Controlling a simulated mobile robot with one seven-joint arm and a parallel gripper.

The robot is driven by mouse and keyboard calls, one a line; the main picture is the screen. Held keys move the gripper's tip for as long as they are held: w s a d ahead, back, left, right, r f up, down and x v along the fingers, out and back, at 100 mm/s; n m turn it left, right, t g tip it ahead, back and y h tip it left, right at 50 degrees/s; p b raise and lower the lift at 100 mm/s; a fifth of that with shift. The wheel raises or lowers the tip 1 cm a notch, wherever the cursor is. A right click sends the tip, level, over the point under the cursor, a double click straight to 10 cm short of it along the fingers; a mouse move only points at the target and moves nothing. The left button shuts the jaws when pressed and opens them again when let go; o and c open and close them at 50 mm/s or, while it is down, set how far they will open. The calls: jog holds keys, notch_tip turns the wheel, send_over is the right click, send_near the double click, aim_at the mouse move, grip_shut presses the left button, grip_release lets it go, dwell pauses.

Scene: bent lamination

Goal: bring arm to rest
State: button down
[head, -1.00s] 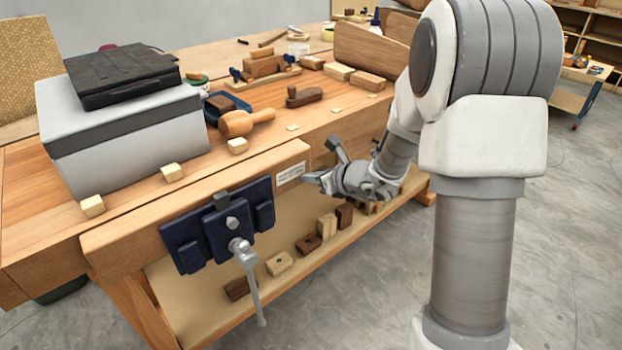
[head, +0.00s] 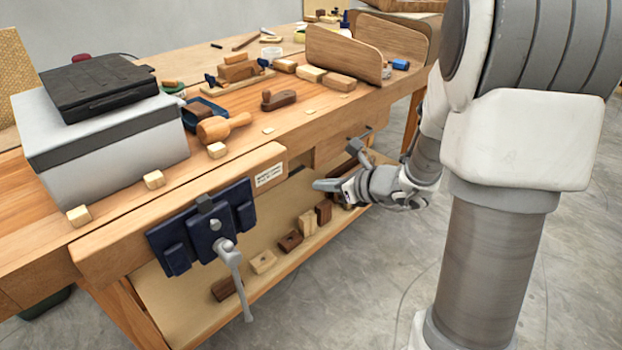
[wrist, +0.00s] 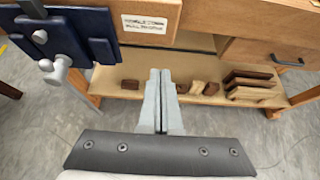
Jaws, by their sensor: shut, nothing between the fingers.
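My gripper (head: 322,185) is in front of the workbench (head: 110,258), just right of the vise and below the level of the bench top. In the wrist view my gripper (wrist: 160,75) shows its two fingers pressed together with nothing between them. The fingers point toward the lower shelf and appear clear of the bench. My arm is bent and held beside the bench's front.
A blue vise (head: 205,228) with a hanging handle juts from the bench front. Several wood blocks (head: 263,262) lie on the lower shelf. A drawer (wrist: 275,55) is at right in the wrist view. The bench top holds a grey box (head: 105,135) and a mallet (head: 222,126). Open floor lies right.

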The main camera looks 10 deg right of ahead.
jog(key=s+a+r+n+g+y, duration=0.2)
jog(key=s+a+r+n, duration=0.4)
jog(key=a+n, duration=0.15)
jog(key=s+r+n+g+h, duration=0.3)
jog(key=s+n+g+h, duration=0.1)
jog(key=s+n, duration=1.15)
jog(key=s+d+r+n+t+h, duration=0.25)
jog(key=s+d+n+h, duration=0.2)
jog(key=n, duration=0.25)
notch_tip(320, 180, up, 19)
jog(key=g+p, duration=0.1)
jog(key=p, duration=1.7)
jog(key=shift+w+d+f, duration=0.15)
jog(key=shift+w+f, duration=0.05)
jog(key=shift+w, duration=0.25)
